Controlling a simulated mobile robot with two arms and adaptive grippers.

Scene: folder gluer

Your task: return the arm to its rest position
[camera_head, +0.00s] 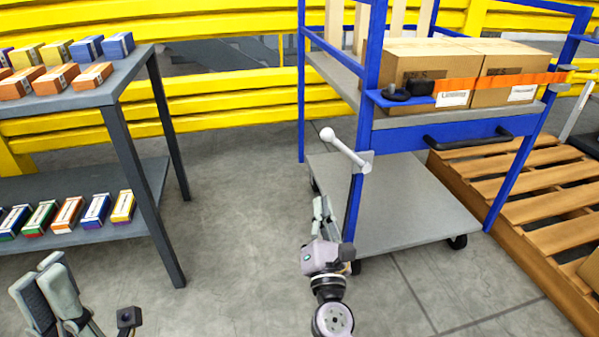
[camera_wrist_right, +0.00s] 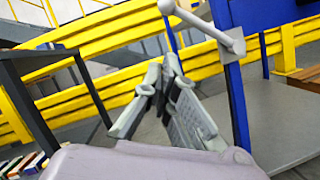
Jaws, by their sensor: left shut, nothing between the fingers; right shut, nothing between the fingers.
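My right gripper (camera_head: 321,205) points away from me over the floor, just left of the blue cart. Its fingers are together with nothing between them; they also show in the right wrist view (camera_wrist_right: 163,72). My left gripper (camera_head: 40,273) is at the bottom left corner, in front of the shelf, its fingers shut and empty. The lower part of the left arm is cut off by the frame edge. Neither gripper holds anything.
The blue cart (camera_head: 361,112) carries cardboard boxes (camera_head: 455,60). A white rod (camera_head: 346,151) sticks out from its post near my right gripper. A grey shelf (camera_head: 125,80) with small cartons stands left. A wooden pallet (camera_head: 520,205) lies right. Floor between shelf and cart is clear.

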